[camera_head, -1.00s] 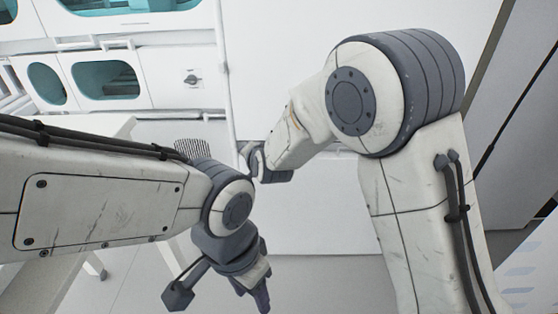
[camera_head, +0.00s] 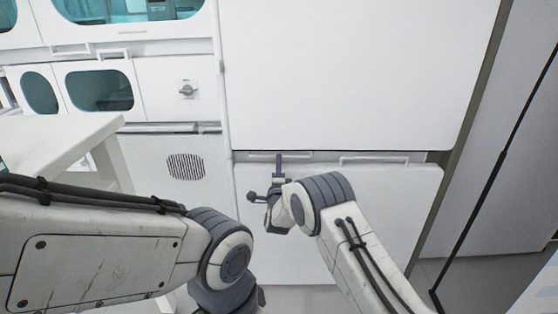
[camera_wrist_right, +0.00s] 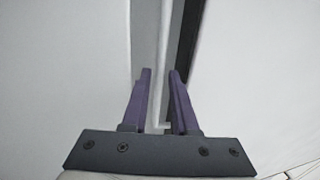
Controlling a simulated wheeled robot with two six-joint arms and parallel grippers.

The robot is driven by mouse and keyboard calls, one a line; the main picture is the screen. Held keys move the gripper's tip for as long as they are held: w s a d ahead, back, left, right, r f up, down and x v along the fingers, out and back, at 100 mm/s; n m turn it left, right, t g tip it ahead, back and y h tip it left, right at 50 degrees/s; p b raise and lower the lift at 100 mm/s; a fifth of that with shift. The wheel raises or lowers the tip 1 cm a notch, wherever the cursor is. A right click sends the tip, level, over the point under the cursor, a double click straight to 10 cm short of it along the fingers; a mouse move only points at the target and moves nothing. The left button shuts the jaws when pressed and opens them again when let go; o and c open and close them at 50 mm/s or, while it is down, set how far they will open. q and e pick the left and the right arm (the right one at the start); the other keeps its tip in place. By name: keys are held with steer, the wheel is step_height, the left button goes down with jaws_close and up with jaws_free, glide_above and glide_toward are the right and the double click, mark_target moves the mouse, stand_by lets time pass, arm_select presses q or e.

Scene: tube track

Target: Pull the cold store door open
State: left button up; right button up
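The cold store front shows in the head view as a large white upper panel (camera_head: 360,70) above a white lower panel (camera_head: 385,210), both closed. Slim white handles sit along the seam between them, one at the left (camera_head: 303,155) and one at the right (camera_head: 387,160). My right gripper (camera_head: 279,158) is at the left handle. In the right wrist view its two purple fingers (camera_wrist_right: 160,72) are apart, with a thin white bar (camera_wrist_right: 164,40) showing between them. I cannot tell whether they touch it. Only my left wrist shows at the bottom edge; its fingers are out of frame.
White cabinets with teal windows (camera_head: 98,90) and a rotary knob (camera_head: 187,90) stand at the left. A white table (camera_head: 60,140) is in front of them. A grey panel (camera_head: 500,130) stands at the right.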

steer(key=shift+w+r, duration=0.2)
steer(key=shift+w, duration=0.75)
steer(key=shift+w+r, duration=0.15)
steer(key=shift+w, duration=0.75)
jaws_close()
